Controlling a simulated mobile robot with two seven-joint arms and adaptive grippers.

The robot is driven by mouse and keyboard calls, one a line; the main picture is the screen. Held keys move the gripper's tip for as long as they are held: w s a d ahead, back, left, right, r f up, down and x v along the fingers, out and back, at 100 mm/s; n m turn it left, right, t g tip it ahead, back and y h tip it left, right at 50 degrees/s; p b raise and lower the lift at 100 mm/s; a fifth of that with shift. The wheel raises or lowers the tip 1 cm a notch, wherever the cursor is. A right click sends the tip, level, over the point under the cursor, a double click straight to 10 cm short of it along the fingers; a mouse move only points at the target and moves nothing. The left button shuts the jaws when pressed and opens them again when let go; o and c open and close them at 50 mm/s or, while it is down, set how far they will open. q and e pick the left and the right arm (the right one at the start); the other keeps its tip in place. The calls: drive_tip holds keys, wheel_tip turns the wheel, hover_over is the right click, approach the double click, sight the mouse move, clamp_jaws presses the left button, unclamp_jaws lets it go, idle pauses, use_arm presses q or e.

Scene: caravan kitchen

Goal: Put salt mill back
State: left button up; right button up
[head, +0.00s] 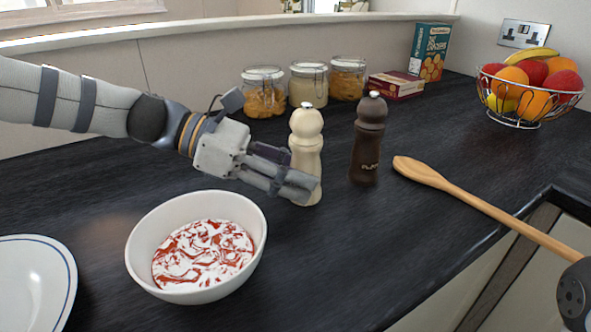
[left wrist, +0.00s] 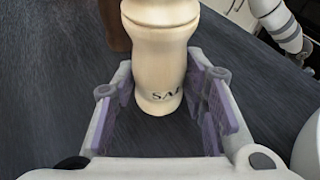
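The salt mill (head: 306,130) is cream with a silver knob and stands upright left of the dark brown pepper mill (head: 368,140). My left gripper (head: 305,188) reaches in from the left with its fingers around the salt mill's lower body.
A white bowl (head: 135,245) with red-and-white contents stands in front, below my left arm. A plate (head: 30,280) is at the left edge. A wooden spoon (head: 470,200) lies right of the mills. Jars (head: 308,85), boxes (head: 397,85) and a fruit basket (head: 528,110) stand behind.

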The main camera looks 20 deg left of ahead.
use_arm(q)
drive_tip(key=o, duration=0.3)
drive_tip(key=shift+r, duration=0.25)
drive_tip(key=p+v, duration=0.1)
drive_tip(key=v, duration=1)
drive_tip(key=shift+a+r+p, duration=0.1)
drive_tip(key=shift+r+p, duration=0.05)
drive_tip(key=shift+p, duration=0.2)
drive_tip(key=shift+s+a, duration=0.15)
drive_tip(key=shift+a, duration=0.2)
use_arm(e)
drive_tip(key=shift+w+r+t, duration=0.4)
drive_tip(key=shift+w+r, duration=0.7)
